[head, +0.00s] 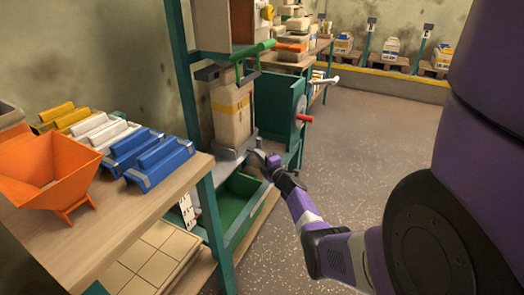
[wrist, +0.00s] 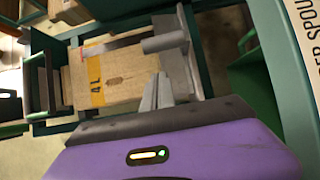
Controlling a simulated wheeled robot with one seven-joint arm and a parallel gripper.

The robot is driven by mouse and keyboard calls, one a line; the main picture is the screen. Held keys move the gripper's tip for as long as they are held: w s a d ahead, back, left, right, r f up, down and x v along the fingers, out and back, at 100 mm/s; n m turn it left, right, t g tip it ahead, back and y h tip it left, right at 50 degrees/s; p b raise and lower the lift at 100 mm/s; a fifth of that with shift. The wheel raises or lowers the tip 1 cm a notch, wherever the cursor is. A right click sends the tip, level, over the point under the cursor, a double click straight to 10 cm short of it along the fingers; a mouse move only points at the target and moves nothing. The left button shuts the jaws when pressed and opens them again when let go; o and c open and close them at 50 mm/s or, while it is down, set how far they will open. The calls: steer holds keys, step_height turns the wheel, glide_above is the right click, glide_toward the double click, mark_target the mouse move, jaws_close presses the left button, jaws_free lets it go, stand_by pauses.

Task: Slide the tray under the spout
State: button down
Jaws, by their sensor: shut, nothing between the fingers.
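A green tray (head: 238,204) sits low in the green frame, below the grey ledge, and my arm hides part of its far end. A grey sloped metal piece (head: 237,150), which may be the spout, lies below a taped tan box (head: 231,113). My gripper (head: 270,163) is at the right edge of this grey piece, above the far end of the tray. In the wrist view my gripper (wrist: 157,90) is shut with nothing between the fingers, in front of the taped box (wrist: 115,75). I cannot tell whether it touches anything.
A wooden bench (head: 125,215) at the left holds an orange hopper (head: 48,175) and blue, white and yellow blocks. A green upright (head: 215,230) stands near the tray. A red handle (head: 304,118) sticks out beyond my gripper. The floor (head: 350,145) to the right is clear.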

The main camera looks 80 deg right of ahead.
steer(key=p+v, duration=0.3)
steer(key=v, duration=0.5)
steer(key=shift+a+p, duration=0.35)
steer(key=shift+s, duration=0.15)
